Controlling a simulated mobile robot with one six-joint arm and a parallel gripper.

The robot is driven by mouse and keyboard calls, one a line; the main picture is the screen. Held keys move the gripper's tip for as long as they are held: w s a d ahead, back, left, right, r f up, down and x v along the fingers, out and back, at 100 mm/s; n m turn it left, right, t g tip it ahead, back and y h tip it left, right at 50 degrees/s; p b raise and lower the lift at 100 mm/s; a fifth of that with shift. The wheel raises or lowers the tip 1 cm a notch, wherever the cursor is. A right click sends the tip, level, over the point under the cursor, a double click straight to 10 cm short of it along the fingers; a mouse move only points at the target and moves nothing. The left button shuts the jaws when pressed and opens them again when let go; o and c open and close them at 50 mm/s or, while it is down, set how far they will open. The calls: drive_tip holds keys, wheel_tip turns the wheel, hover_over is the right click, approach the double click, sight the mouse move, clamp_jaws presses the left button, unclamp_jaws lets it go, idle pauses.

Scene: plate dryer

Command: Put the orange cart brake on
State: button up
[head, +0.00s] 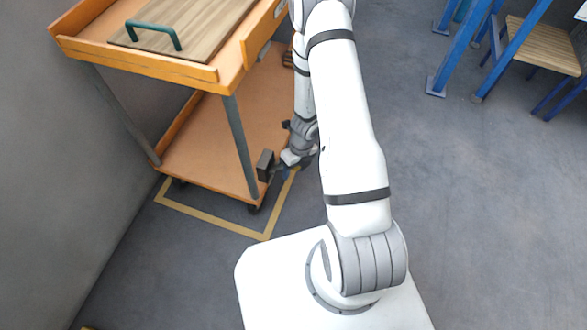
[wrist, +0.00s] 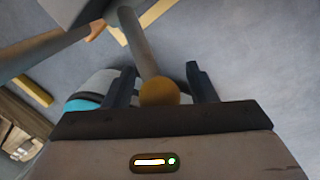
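The orange cart (head: 215,75) stands at the left in the head view, with a lower shelf (head: 215,150). A grey lever with a round ochre knob (wrist: 160,92) shows in the wrist view. Its rod runs up to a grey block (wrist: 75,12) at the top edge. My gripper (wrist: 159,70) is open, with one finger on each side of the knob and gaps visible between; I see no grip on it. In the head view my gripper (head: 280,165) is low by the cart's near right corner, where the lever cannot be made out.
A wooden board with a green handle (head: 155,35) lies on the cart top. Yellow floor tape (head: 225,225) runs around the cart's base. A grey wall (head: 50,150) is at the left. Blue-framed furniture (head: 460,50) stands at the upper right; the floor at right is clear.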

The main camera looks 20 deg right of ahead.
clamp_jaws()
drive_tip(key=shift+a, duration=0.2)
drive_tip(key=shift+d, duration=0.25)
